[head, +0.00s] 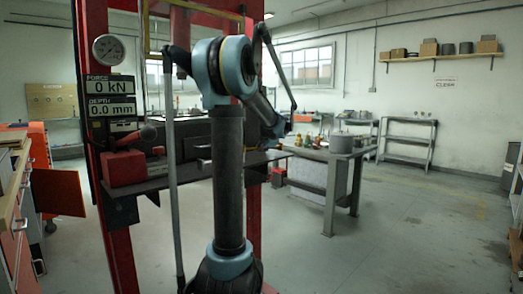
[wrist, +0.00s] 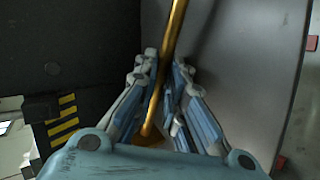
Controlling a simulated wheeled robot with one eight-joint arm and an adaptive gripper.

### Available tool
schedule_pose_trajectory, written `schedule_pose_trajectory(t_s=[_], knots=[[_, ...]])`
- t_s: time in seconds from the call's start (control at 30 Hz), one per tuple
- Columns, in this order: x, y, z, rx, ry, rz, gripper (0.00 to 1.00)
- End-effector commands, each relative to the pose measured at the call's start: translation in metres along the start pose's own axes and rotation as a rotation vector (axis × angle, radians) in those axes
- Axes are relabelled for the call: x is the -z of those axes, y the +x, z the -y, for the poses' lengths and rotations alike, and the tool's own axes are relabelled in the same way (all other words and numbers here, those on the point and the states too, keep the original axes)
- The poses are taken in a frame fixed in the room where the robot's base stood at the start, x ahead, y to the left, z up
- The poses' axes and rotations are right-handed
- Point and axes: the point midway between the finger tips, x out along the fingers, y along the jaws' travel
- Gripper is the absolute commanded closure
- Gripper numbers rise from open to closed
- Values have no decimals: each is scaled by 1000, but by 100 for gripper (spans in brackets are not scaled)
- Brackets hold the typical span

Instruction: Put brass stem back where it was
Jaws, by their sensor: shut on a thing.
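In the wrist view the brass stem (wrist: 176,38) is a thin golden rod that runs from the top edge down between the fingers of my gripper (wrist: 164,66). The fingers are shut on it, and its lower end shows close to my wrist. Its far end is out of the frame. In the head view my arm stands in front, and I cannot make out the gripper or the stem. The stem's former place cannot be identified in either view.
A red press frame (head: 119,225) with a gauge and force display stands in front of me. A grey workbench (head: 342,190) to the right bears several small brass-coloured parts (head: 309,140) and a grey pot (head: 341,144). A grey panel (wrist: 250,70) is close beside my gripper.

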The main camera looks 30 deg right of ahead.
Motion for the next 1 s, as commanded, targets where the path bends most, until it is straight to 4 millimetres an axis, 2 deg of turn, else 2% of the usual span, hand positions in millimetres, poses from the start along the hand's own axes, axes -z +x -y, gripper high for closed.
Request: schedule_pose_trajectory(t_s=[0.57, 0.6, 0.67, 1.0], knots=[[0, 6, 9, -1, 0, 0, 100], [0, 7, 9, 0, 0, 0, 85], [0, 7, 9, 0, 0, 0, 71], [1, 7, 9, 0, -1, -1, 69]])
